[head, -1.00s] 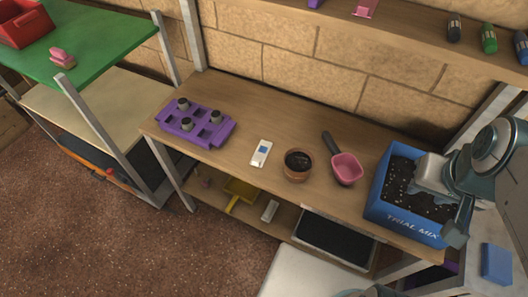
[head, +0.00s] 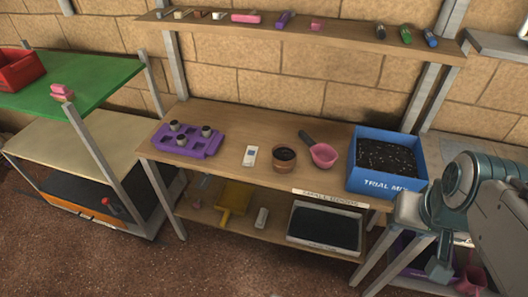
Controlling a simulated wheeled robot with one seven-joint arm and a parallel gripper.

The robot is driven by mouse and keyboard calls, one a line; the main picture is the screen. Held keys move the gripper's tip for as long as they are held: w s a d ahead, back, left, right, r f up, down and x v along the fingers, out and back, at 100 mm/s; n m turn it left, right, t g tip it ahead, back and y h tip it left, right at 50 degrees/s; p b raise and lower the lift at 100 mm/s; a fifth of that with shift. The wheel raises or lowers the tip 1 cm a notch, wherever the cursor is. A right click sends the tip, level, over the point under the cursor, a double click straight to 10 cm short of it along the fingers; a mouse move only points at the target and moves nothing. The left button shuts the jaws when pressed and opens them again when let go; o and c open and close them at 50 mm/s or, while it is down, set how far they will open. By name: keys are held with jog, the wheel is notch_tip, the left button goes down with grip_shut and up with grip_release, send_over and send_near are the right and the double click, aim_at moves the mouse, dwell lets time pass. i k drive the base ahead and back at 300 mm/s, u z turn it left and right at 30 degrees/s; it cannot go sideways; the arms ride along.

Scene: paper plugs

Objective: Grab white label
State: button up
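Several small pale or white pieces lie on the upper wall shelf, among them a white one (head: 219,15); I cannot tell which of them is a label. A white packet with a blue patch (head: 250,156) lies flat on the wooden bench, between the purple tray and the brown pot. My gripper (head: 440,268) hangs at the lower right, apart from all of these. Its fingers are partly hidden and their opening is unclear.
The bench (head: 220,118) holds a purple tray (head: 205,150), a brown pot of soil (head: 284,160), a pink scoop (head: 323,155) and a blue soil box (head: 375,182). Brown floor is free in front.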

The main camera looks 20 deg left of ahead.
aim_at(251, 153)
jog(key=z, duration=0.8)
jog(key=i, duration=0.75)
jog(key=u, duration=2.5)
jog(key=i, duration=0.5)
jog(key=u, duration=0.05)
jog(key=k, duration=0.5)
jog(key=u, duration=0.8)
jog(key=i, duration=0.95)
jog(key=z, duration=0.25)
